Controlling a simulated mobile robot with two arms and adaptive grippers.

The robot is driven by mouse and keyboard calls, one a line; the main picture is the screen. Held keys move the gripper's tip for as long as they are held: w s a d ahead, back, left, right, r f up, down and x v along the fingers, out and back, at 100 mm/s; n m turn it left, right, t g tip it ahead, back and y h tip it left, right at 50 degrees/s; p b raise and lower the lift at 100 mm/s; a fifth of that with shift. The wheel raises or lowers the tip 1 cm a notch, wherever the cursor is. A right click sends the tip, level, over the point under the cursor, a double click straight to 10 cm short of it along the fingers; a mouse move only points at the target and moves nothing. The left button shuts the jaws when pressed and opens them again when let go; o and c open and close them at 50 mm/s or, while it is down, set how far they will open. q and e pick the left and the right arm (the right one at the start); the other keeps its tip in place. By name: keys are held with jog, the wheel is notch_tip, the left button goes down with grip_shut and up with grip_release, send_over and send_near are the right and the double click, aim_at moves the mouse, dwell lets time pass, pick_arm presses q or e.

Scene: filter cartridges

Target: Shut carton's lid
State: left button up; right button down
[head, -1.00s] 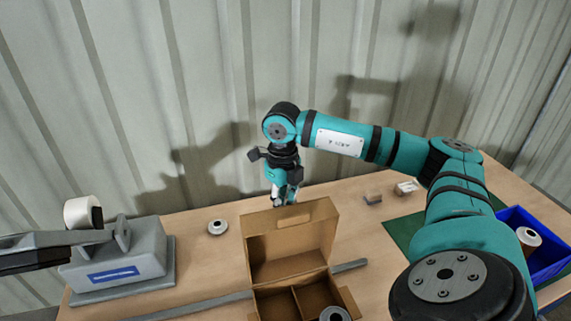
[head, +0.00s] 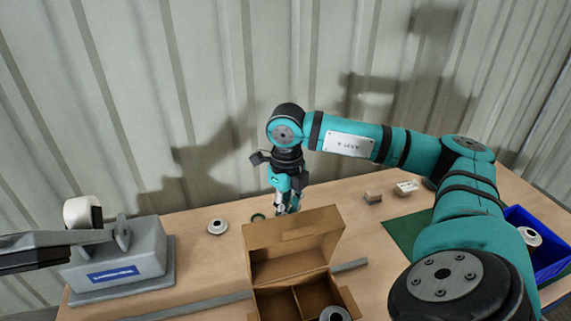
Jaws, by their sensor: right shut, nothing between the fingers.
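The brown carton (head: 303,297) stands open at the front middle of the table. Its lid (head: 293,248) is raised at the back and leans up from the carton's rear edge. Inside are compartments with a divider, and a grey-white cartridge (head: 334,314) shows in the right part, cut by the frame edge. My right gripper (head: 287,210) is shut and empty, pointing down just behind the lid's top edge. Whether its fingertips touch the lid cannot be told. My left gripper is not in view.
A white ring-shaped part (head: 217,227) and a dark green ring (head: 258,217) lie behind the carton. Small blocks (head: 373,197) lie right of the gripper. A blue bin (head: 549,262) with a cartridge stands far right.

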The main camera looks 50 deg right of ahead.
aim_at(291, 218)
jog(key=shift+s, duration=0.1)
jog(key=shift+s+a+r+b, duration=0.1)
jog(key=shift+s+a+b, duration=0.1)
jog(key=shift+s+a, duration=0.35)
jog(key=shift+s+a+r+b, duration=0.1)
jog(key=shift+s+a+b, duration=0.1)
jog(key=shift+s, duration=0.5)
jog(key=shift+s+a, duration=0.15)
jog(key=shift+s, duration=0.1)
notch_tip(291, 218, up, 10)
jog(key=w+d+p, duration=0.1)
jog(key=p, duration=0.6)
jog(key=shift+w, duration=0.35)
dwell(0.5)
